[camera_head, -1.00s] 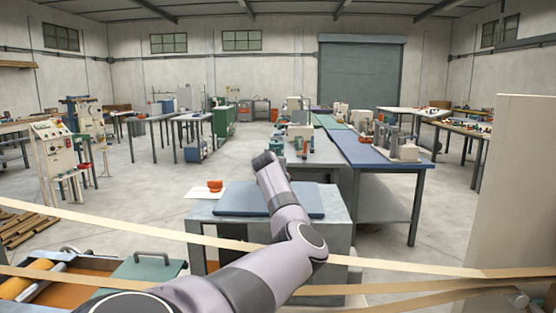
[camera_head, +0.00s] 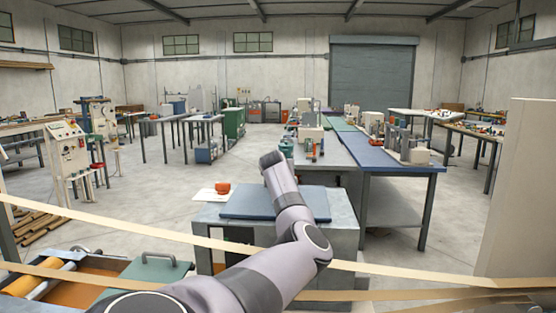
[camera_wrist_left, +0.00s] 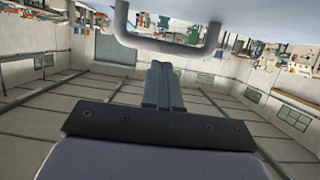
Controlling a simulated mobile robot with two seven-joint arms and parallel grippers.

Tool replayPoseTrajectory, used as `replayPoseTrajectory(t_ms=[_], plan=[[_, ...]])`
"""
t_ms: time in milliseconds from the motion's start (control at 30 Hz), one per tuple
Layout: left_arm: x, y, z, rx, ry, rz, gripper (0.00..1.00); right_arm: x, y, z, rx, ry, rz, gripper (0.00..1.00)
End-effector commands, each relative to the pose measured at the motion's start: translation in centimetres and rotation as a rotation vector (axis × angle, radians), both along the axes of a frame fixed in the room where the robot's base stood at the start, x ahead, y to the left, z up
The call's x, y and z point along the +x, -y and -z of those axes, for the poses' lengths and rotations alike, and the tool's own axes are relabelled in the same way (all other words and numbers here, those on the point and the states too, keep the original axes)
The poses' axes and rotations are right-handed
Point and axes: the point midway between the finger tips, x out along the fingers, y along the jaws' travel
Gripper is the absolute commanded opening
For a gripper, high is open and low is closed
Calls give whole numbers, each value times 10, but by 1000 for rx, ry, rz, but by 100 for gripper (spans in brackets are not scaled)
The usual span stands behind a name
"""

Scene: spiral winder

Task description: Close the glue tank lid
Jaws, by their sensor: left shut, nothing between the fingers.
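The glue tank (camera_head: 60,252) is at the lower left, with orange-brown glue and pale rollers showing inside. A green lid (camera_head: 150,274) with a grey handle lies flat over its right part; the left part is uncovered. My left arm crosses the lower middle, right of the lid, and reaches forward; its gripper cannot be made out in the head view. In the left wrist view, my left gripper (camera_wrist_left: 162,66) is shut and empty. A grey U-shaped handle (camera_wrist_left: 165,46) shows just beyond the fingertips, on a pale surface. I cannot tell which object it belongs to. My right gripper is out of view.
Tan strips (camera_head: 190,239) cross the front of the view. A grey cabinet (camera_head: 345,222) bears a blue slab (camera_head: 240,206) beyond my arm. A pale upright panel (camera_head: 520,190) stands at the right. Open floor (camera_head: 150,195) lies at the left middle.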

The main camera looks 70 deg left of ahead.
Motion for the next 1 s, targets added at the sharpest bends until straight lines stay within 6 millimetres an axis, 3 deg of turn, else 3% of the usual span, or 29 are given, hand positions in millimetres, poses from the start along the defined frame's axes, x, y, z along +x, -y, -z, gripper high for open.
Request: replayPoseTrajectory(t_ms=[133, 800, 1000], plan=[[-3, 1, -34, 10, 6, -5, 0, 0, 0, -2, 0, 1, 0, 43], [-36, 63, -79, 12, 8, -5, 0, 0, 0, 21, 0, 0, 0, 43], [-40, 73, -87, 10, 7, -3, 0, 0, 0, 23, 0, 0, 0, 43]])
